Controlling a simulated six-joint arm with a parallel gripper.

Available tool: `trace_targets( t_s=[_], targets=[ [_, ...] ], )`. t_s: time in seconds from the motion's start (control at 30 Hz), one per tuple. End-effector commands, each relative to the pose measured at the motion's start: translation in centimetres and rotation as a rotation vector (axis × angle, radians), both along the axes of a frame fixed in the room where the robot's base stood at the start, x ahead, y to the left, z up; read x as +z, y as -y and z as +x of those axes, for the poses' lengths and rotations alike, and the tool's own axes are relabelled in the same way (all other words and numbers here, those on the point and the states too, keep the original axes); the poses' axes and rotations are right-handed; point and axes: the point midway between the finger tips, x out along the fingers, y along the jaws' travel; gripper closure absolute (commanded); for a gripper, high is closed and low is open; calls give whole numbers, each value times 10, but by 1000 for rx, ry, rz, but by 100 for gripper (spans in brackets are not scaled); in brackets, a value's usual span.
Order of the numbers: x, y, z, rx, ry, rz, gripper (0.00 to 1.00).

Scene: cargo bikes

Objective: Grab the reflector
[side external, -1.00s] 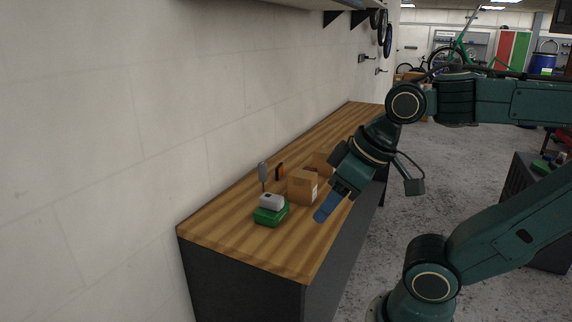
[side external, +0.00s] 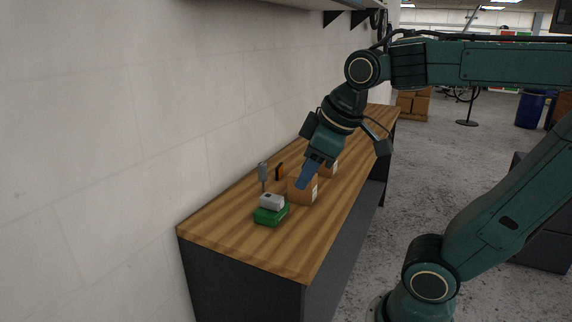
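A small upright orange piece with a dark edge (side external: 280,172), which looks like the reflector, stands on the wooden bench top near the wall. My gripper (side external: 306,181) with blue fingers points down and left. In the picture it lies to the right of the orange piece, in front of or over a cardboard box (side external: 304,193). The fingers are seen edge-on, so I cannot tell whether they are open or shut. No held object shows.
A green box (side external: 266,217) with a white-grey item (side external: 271,201) on it stands nearer on the bench (side external: 255,250). A grey upright item (side external: 262,172) stands left of the orange piece. Another cardboard box (side external: 331,169) is behind. The bench's near end is clear.

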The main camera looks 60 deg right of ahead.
Motion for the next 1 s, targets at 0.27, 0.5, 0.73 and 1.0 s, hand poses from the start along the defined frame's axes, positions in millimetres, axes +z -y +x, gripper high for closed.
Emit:
trace_targets(
  t_s=[0.27,0.5,0.73,1.0],
  targets=[
    [23,40,63,181,-67,-169,63],
    [31,80,115,349,-140,-301,63],
    [28,123,161,515,-226,-410,63],
    [11,181,208,714,-336,-513,63]
  ],
)
